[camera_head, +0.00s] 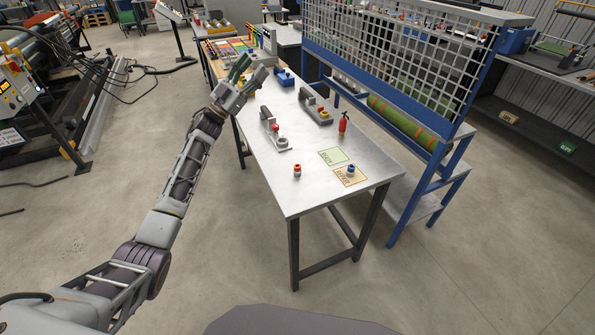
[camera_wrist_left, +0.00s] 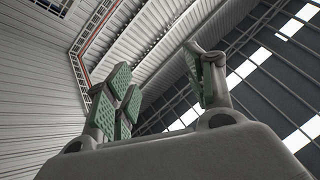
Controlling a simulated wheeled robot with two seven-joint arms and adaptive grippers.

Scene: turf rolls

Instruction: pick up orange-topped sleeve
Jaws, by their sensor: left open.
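A small sleeve with an orange-red top (camera_head: 297,170) stands upright on the near part of the metal table (camera_head: 310,195). My left gripper (camera_head: 240,70) is raised, left of the table's far part, well away from the sleeve. In the left wrist view its green-padded fingers (camera_wrist_left: 165,88) are spread apart with nothing between them, pointing up toward the roof. The sleeve is not in the left wrist view. My right gripper is not in view.
A small blue-topped piece (camera_head: 351,169) stands on an orange-bordered card, beside a green card (camera_head: 332,156). A red extinguisher-shaped bottle (camera_head: 343,122) and grey fixtures (camera_head: 273,130) stand behind. A blue rack with a mesh panel (camera_head: 390,50) borders the table's right side.

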